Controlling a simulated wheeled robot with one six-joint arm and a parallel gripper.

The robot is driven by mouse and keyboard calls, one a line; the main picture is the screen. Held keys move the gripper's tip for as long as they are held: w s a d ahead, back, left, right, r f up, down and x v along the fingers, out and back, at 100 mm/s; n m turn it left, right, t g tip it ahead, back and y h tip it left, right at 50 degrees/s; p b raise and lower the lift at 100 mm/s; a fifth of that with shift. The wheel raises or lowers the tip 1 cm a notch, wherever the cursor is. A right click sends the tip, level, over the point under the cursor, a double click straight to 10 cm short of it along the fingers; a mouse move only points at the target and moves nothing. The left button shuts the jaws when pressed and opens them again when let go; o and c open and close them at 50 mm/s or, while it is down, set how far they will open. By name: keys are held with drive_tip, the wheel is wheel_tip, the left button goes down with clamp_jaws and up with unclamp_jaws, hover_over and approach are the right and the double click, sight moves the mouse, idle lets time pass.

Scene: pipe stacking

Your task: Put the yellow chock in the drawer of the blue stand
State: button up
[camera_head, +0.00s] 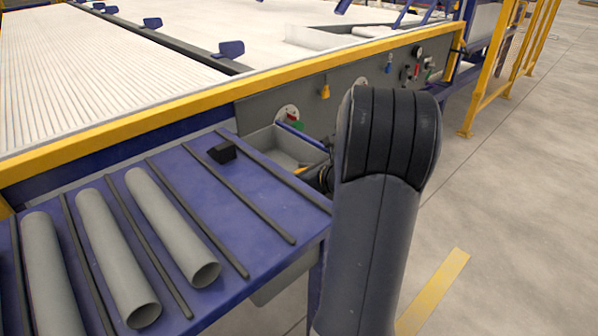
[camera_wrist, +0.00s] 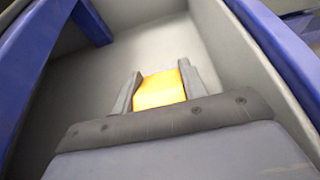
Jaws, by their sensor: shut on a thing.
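The yellow chock (camera_wrist: 160,90) sits between the two fingers of my gripper (camera_wrist: 158,88) in the wrist view. The gripper is shut on it. Around and below them is the grey drawer (camera_wrist: 225,35), with its walls on both sides. In the head view the open grey drawer (camera_head: 262,140) is beside the blue stand (camera_head: 235,200), at its back right. My arm hides much of the area right of the drawer, and a small yellow-orange bit shows at the drawer's right end. I cannot tell whether the chock touches the drawer floor.
Several grey pipes (camera_head: 172,226) lie between dark rails on the stand. A black chock (camera_head: 221,152) rests on the stand near the drawer. A conveyor with a yellow edge beam (camera_head: 200,110) runs behind. Blue frame edges (camera_wrist: 270,40) border the drawer.

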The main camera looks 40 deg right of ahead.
drive_tip(key=o, duration=1)
drive_tip(key=shift+r, duration=0.1)
drive_tip(key=shift+r+p, duration=0.3)
drive_tip(key=shift+p, duration=0.15)
drive_tip(key=p+v, duration=0.2)
drive_tip(key=v, duration=0.3)
drive_tip(key=p+v, duration=0.1)
drive_tip(key=v, duration=0.4)
drive_tip(key=shift+s+d+r+p, duration=0.1)
drive_tip(key=shift+s+r+p, duration=0.1)
drive_tip(key=shift+r+p, duration=0.15)
drive_tip(key=shift+s+r, duration=0.2)
drive_tip(key=shift+s, duration=0.5)
